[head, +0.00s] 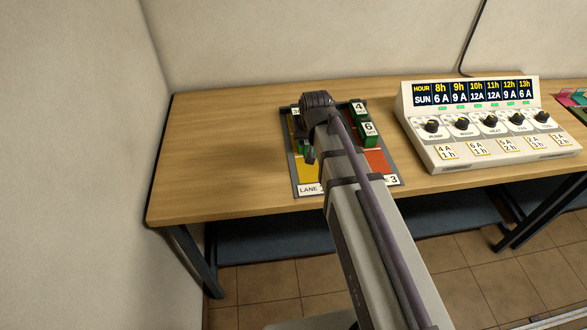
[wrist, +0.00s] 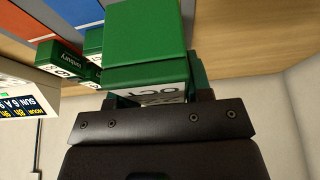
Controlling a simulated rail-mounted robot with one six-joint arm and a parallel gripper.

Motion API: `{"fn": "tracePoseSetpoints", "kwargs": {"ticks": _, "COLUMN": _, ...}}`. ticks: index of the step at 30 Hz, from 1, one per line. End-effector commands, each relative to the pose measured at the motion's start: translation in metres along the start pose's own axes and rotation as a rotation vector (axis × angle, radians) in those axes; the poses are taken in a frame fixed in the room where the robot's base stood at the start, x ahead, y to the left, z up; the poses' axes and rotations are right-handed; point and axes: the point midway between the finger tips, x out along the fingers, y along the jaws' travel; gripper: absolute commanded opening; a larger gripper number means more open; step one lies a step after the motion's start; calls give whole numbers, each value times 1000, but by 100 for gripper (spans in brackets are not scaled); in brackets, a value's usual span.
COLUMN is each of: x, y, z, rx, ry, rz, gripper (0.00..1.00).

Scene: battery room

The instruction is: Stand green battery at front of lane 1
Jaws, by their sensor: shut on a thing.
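My gripper (wrist: 152,97) is shut on a green battery (wrist: 146,38) with a white label band, which fills the upper middle of the wrist view. In the head view, a bit of green battery (head: 304,147) shows beside my gripper over the yellow lane 1 (head: 306,172), at the left of the lane tray (head: 296,189). My arm hides the middle of the tray. I cannot tell whether the held battery touches the tray.
Batteries marked 4 (head: 358,108) and 6 (head: 369,131) stand in the red lane 3 (head: 377,162). Another battery (head: 295,112) shows partly at the back of lane 1. A white control panel (head: 480,160) stands right of the tray. The table's left side (head: 220,150) is clear.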

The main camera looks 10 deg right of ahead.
Motion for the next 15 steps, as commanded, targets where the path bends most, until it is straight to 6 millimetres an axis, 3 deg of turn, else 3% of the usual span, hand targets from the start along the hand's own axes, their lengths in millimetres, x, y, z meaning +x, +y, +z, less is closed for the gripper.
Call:
{"fn": "tracePoseSetpoints", "kwargs": {"ticks": 7, "x": 56, "y": 0, "z": 23, "rx": 0, "ry": 0, "rz": 0, "gripper": 2}}
{"fn": "tracePoseSetpoints", "kwargs": {"ticks": 13, "x": 60, "y": 0, "z": 25, "rx": 0, "ry": 0, "rz": 0, "gripper": 2}}
{"fn": "tracePoseSetpoints", "kwargs": {"ticks": 15, "x": 70, "y": 0, "z": 29, "rx": 0, "ry": 0, "rz": 0, "gripper": 2}}
